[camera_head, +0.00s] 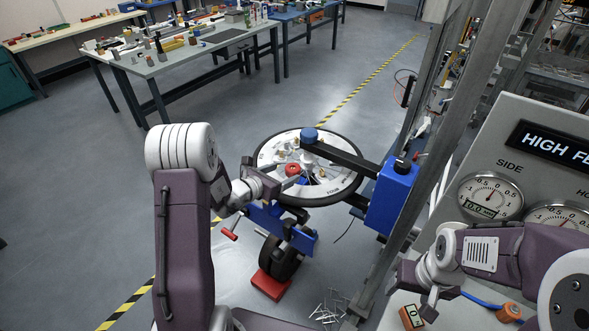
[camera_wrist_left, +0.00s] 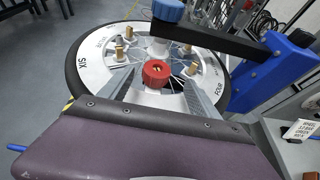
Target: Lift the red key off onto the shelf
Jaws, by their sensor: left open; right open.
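The red key (camera_head: 292,169) is a round red piece with a small hole in its top. It sits near the middle of a black-rimmed white wheel (camera_head: 345,190); it also shows in the left wrist view (camera_wrist_left: 157,72). My left gripper (camera_head: 284,183) is open just on the near side of the key. In the left wrist view its fingers (camera_wrist_left: 160,92) point toward the key, one on each side; I cannot tell whether they touch it. My right gripper (camera_head: 428,303) is open and empty at the lower right, away from the wheel. I cannot pick out the shelf for certain.
A black arm with a blue knob (camera_head: 309,135) reaches over the wheel from a blue bracket (camera_head: 390,195). Small brass-coloured pieces (camera_wrist_left: 128,32) stand on the wheel. A gauge panel (camera_head: 515,170) stands at right. An orange block (camera_head: 411,317) lies near my right gripper. Open floor lies left.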

